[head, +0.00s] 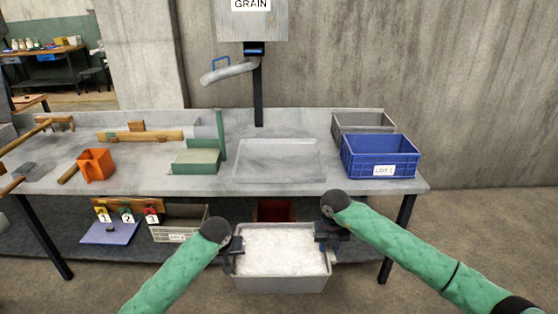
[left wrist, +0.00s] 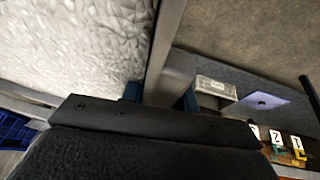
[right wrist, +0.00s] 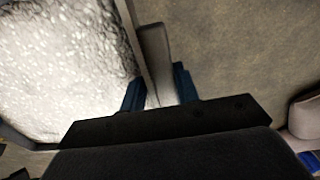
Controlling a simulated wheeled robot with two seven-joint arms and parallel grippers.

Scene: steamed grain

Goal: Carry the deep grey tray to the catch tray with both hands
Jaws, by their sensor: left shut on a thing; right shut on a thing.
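The deep grey tray (head: 281,284) is full of white, grain-like stuff and hangs level in front of the table, lower than its top. My left gripper (head: 235,262) is shut on the tray's left wall, and that wall (left wrist: 166,40) runs between its fingers in the left wrist view. My right gripper (head: 325,254) is shut on the right wall, and the wall (right wrist: 152,50) shows between its blue fingertips in the right wrist view. The catch tray seems to be the shallow, clear tray (head: 279,174) on the table, below and right of the grain spout.
A blue crate (head: 381,166) and a grey bin (head: 350,127) stand right of the shallow tray. A green stand (head: 196,168) and an orange container (head: 95,163) stand left of it. The grain spout (head: 229,72) hangs above. The table's front edge (head: 300,194) lies beyond the grey tray.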

